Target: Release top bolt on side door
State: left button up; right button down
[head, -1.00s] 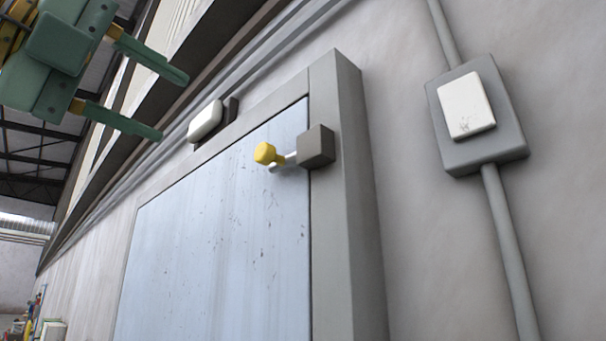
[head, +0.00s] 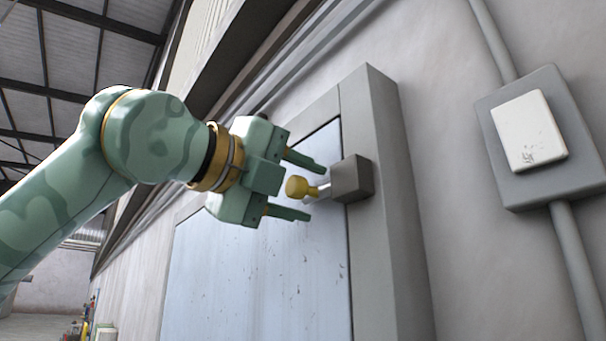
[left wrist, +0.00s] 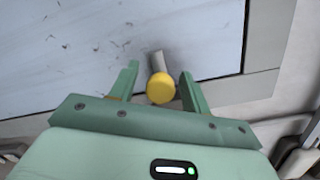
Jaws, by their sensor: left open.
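The top bolt shows in the head view as a yellow knob (head: 297,187) on a short pale rod, which runs into a dark grey block (head: 352,179) at the door frame. The pale blue side door (head: 262,265) appears closed in its frame. My left gripper (head: 314,191) is open, with its fingers pointing at the bolt and the knob between them in the picture. In the left wrist view the knob (left wrist: 160,88) lies between the two open fingers, closer to the right one. I cannot tell whether either finger touches it. My right gripper is not in view.
A grey box with a white cover (head: 529,130) is on the wall right of the door, with a conduit (head: 577,255) running down from it. The grey door frame (head: 385,220) stands out beside the bolt. The wall between frame and box is clear.

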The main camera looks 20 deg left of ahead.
aim_at(300, 207)
pick_arm(q)
jog(key=shift+w+d, duration=0.15)
jog(key=shift+w, duration=0.15)
grip_shut()
jog(key=shift+w+a, duration=0.75)
jog(key=shift+a, duration=0.2)
jog(key=shift+w+a, duration=0.7)
jog(key=shift+a, duration=0.25)
jog(key=shift+d, duration=0.1)
jog(key=shift+c, duration=1.1)
grip_release()
jog(key=shift+o, duration=1.1)
jog(key=shift+w+a, duration=0.15)
jog(key=shift+a, duration=0.1)
